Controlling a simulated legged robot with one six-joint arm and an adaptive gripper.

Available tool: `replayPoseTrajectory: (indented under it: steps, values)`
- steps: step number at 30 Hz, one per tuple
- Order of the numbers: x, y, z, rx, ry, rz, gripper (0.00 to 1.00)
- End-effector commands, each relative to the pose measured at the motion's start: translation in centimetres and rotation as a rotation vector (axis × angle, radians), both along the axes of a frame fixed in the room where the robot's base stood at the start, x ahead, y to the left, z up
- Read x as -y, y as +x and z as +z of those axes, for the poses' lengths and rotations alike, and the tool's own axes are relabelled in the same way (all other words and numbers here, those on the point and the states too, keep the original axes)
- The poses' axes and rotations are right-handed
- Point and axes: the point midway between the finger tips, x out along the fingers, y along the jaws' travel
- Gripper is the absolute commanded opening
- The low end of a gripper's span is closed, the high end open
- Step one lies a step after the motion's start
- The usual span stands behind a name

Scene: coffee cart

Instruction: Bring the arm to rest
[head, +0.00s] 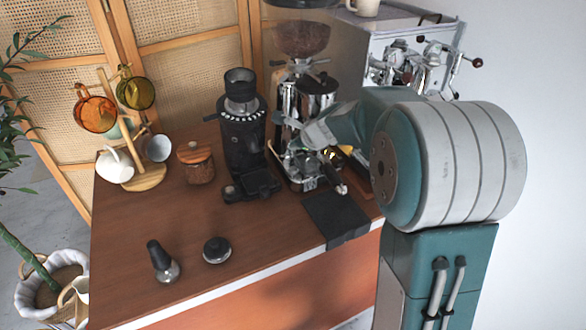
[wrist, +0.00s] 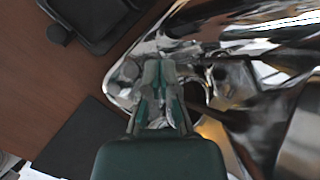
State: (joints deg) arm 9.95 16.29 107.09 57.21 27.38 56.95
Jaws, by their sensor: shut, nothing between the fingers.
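My gripper (wrist: 158,75) shows in the wrist view with its fingers together and nothing between them. It is in front of the chrome grinder (head: 318,95), close over its shiny base (wrist: 125,85); I cannot tell whether it touches. In the head view my arm reaches left from the right side, and its end partly blends with the chrome of the grinder. The arm hides part of the grinder and of the espresso machine (head: 385,50).
A black grinder (head: 242,135) stands left of the chrome one. A dark mat (head: 335,215) lies over the counter's front edge. A tamper (head: 160,262) and a round black tool (head: 216,250) stand front left. A cup tree (head: 145,178) is at left. The front middle counter is clear.

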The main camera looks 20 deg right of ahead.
Motion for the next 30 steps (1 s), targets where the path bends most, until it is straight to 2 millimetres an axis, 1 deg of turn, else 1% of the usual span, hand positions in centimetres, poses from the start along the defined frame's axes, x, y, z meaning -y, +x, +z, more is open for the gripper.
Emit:
replayPoseTrajectory:
  steps: [10, 12, 14, 17, 21, 23, 27, 29, 30]
  values:
    - [-0.1, -0.1, 0.1, 0.002, -0.005, 0.007, 0.00]
    - [-0.4, -0.8, 0.8, 0.011, -0.031, 0.040, 0.00]
    - [-1.0, -2.0, 1.7, 0.025, -0.076, 0.097, 0.00]
    - [-2.3, -5.1, 3.6, 0.057, -0.196, 0.248, 0.00]
    - [-3.9, -10.1, 5.7, 0.097, -0.386, 0.479, 0.00]
    - [-4.4, -12.3, 6.3, 0.111, -0.467, 0.577, 0.00]
    - [-5.1, -17.5, 7.3, 0.141, -0.659, 0.799, 0.00]
    - [-5.2, -19.7, 7.5, 0.150, -0.739, 0.893, 0.00]
    - [-5.2, -21.2, 7.6, 0.156, -0.793, 0.954, 0.00]
